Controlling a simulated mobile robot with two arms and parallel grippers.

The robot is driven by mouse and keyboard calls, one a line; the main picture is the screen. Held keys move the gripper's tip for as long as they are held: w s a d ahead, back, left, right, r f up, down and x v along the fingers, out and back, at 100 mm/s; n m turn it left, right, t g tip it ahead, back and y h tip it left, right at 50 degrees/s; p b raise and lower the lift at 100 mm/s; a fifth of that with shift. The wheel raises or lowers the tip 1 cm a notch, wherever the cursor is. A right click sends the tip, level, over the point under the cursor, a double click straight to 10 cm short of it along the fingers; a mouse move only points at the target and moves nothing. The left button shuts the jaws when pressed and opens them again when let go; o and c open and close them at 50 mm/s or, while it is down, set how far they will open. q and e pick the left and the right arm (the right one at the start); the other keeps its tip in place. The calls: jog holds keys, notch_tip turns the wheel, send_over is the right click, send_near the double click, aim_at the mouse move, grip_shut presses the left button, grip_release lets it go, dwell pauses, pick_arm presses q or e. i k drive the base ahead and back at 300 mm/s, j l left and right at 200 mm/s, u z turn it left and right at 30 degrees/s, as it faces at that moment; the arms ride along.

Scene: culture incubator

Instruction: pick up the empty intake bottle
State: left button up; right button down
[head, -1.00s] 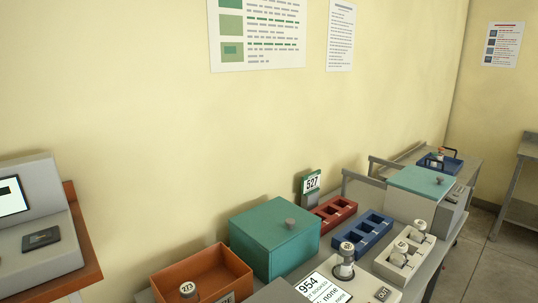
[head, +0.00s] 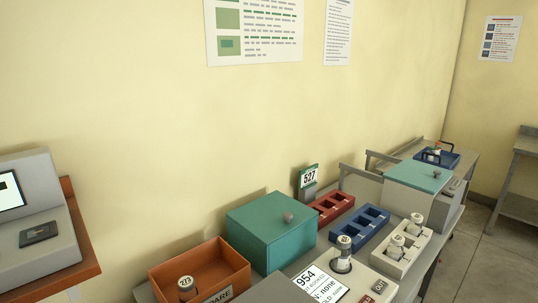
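Several small bottles with pale caps stand on the bench in the head view. One bottle (head: 343,256) stands upright on a light device beside a white display that reads 954. Two bottles (head: 396,246) (head: 416,225) stand in a cream rack (head: 410,260). Another bottle marked 273 (head: 186,288) stands in the orange bin (head: 222,258), partly cut off by the frame. I cannot tell which bottle is the empty intake one. Neither of my grippers is in view.
A teal box (head: 272,238) with a knob stands behind the display (head: 318,287). Red (head: 333,208) and blue (head: 361,230) racks with empty slots lie beyond it, near a 527 sign (head: 309,178). A grey box with a teal lid (head: 418,176) stands further right. A console (head: 40,215) is at left.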

aim_at(342, 251)
jog(key=i+l+u, duration=0.2)
jog(key=l, duration=0.45)
jog(key=l+u, duration=0.2)
jog(key=l, duration=0.5)
